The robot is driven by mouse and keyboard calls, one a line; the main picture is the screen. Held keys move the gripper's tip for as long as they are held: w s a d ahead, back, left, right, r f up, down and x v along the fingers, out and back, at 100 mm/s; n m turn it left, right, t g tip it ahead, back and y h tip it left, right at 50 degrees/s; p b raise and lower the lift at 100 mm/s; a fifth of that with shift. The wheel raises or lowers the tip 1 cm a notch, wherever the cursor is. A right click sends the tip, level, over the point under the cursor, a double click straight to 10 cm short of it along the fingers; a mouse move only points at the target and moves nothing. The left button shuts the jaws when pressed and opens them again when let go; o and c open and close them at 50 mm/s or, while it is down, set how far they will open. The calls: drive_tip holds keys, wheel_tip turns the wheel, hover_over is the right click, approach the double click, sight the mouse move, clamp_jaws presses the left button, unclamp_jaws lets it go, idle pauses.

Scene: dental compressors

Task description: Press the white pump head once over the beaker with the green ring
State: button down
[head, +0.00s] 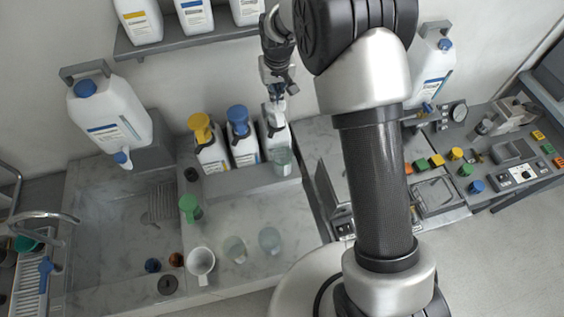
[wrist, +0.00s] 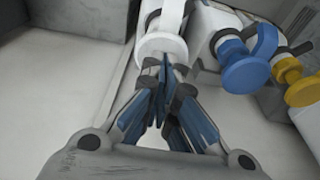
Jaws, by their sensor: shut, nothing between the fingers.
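The white pump head (head: 273,107) tops the right-hand bottle (head: 276,132) of a row of three. In the wrist view, the white pump head (wrist: 160,47) is a round white disc right by my fingertips. My gripper (head: 276,94) is shut and empty, pointing down just above the pump head; its fingertips (wrist: 166,64) overlap the disc's edge, and I cannot tell whether they touch it. A clear, greenish beaker (head: 283,160) stands in front of the white-pump bottle, below its head. Its ring is too small to make out.
Beside it stand bottles with a blue pump head (head: 237,115) and a yellow pump head (head: 200,122). Two clear beakers (head: 235,249) (head: 269,240), a white mug (head: 200,263) and a green item (head: 189,206) stand on the marble counter (head: 120,245). A shelf (head: 190,38) hangs above.

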drive_tip(key=shift+f, duration=0.15)
drive_tip(key=shift+s+f+b, duration=0.1)
drive_tip(key=shift+f+b, duration=1.65)
drive_tip(key=shift+f, duration=0.55)
drive_tip(key=shift+r, duration=0.15)
drive_tip(key=shift+r+p, duration=1.35)
drive_tip(key=shift+r, duration=0.9)
drive_tip(key=shift+r, duration=0.1)
drive_tip(key=shift+r+p, duration=1.75)
drive_tip(key=shift+r, duration=1.2)
